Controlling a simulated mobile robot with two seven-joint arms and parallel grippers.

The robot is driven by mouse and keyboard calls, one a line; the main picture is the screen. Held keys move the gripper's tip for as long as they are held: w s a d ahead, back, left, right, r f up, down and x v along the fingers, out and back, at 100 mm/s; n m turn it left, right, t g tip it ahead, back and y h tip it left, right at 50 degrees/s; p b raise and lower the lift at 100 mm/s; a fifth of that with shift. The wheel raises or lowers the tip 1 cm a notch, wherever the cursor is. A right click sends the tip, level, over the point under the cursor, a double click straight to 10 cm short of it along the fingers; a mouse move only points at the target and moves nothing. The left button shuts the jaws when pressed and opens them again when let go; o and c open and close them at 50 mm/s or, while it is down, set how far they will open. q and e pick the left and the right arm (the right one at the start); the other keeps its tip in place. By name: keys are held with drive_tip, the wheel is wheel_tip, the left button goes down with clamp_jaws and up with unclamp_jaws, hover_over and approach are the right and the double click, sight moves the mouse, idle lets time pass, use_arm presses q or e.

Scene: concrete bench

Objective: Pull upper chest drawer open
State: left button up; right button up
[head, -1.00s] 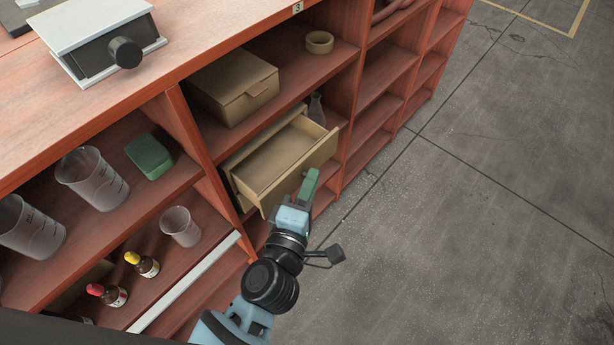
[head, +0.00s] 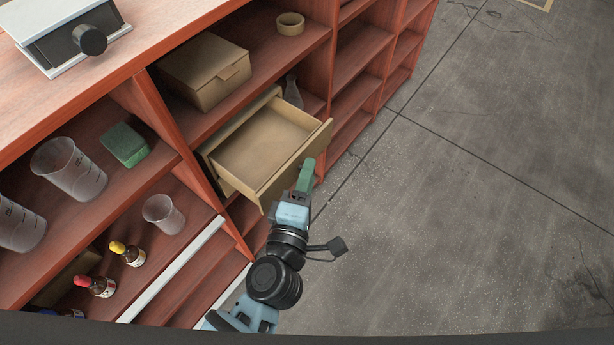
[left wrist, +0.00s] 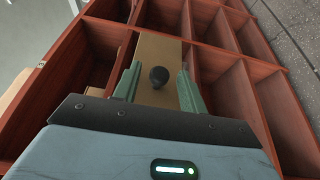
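The small tan chest (head: 214,146) sits on a shelf of the red-brown unit. Its upper drawer (head: 262,151) is pulled well out, and its inside looks empty. In the left wrist view the drawer front (left wrist: 158,50) shows with a round black knob (left wrist: 159,76). My left gripper (head: 306,175) is at the drawer front from the outer side. Its green fingers (left wrist: 158,84) stand apart on either side of the knob, with a visible gap on both sides. The knob is hidden in the head view. My right gripper is not in view.
A tan box (head: 203,75) and a tape roll (head: 290,24) stand on the shelf above. A flask (head: 292,93) is beside the chest. Beakers (head: 70,168), a green sponge (head: 124,145) and dropper bottles (head: 127,253) fill the left shelves. The floor at right is clear.

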use_arm(q)
drive_tip(key=shift+s, duration=0.1)
drive_tip(key=v, duration=0.7)
drive_tip(key=shift+s, duration=0.35)
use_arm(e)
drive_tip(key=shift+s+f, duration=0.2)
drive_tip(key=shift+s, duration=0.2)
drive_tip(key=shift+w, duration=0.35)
